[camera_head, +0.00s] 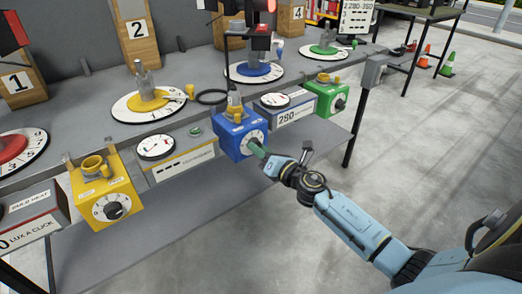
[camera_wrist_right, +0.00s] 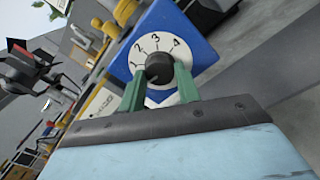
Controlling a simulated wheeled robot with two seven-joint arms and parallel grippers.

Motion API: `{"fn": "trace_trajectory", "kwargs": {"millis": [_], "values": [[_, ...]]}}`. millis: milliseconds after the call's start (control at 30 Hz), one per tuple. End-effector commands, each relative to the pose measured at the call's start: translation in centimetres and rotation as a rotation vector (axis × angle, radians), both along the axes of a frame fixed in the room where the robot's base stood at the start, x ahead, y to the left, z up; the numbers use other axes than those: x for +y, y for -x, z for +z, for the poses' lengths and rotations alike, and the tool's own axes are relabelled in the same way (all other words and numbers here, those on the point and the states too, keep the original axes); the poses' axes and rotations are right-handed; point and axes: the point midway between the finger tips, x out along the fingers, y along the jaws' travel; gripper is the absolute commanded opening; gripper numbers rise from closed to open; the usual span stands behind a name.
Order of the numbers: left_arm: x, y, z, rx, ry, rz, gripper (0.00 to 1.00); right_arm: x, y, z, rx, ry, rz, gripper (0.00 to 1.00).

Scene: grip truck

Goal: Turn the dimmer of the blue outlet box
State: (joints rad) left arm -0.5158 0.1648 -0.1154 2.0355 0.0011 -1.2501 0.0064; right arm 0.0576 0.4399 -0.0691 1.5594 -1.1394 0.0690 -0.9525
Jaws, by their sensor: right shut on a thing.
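The blue outlet box (camera_head: 236,135) stands at the front edge of the grey table, in the middle of the head view. Its white numbered dial faces forward, with a black dimmer knob (camera_wrist_right: 159,68) at the centre in the right wrist view. My right gripper (camera_head: 257,149) reaches the box from the lower right. In the right wrist view its green fingers (camera_wrist_right: 160,85) sit on either side of the knob and are shut on it. In the head view the fingers hide much of the knob. My left gripper is not in view.
A yellow outlet box (camera_head: 110,195) stands to the left and a green one (camera_head: 327,98) to the right, each with a black knob. Meters and round numbered plates line the table. The floor (camera_head: 440,150) to the right is open, with cones (camera_head: 447,68) farther back.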

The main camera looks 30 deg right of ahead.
Motion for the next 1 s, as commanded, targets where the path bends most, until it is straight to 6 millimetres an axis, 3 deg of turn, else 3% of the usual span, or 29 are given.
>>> {"fn": "trace_trajectory", "kwargs": {"millis": [133,167,333,733,1000], "values": [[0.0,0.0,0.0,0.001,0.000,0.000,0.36,0.0,0.0,-0.1,0.002,0.001,0.001,0.10],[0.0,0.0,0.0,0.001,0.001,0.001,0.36,0.0,0.0,-0.1,0.002,0.001,0.001,0.34],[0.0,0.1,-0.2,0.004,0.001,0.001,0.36,0.0,0.0,-0.1,0.001,0.000,0.001,0.55],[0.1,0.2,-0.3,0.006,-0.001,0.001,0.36,-0.1,0.8,-0.1,0.002,-0.002,0.000,0.55],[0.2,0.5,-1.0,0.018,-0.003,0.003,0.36,-0.6,5.3,-0.3,0.005,-0.002,-0.001,0.55]]}}
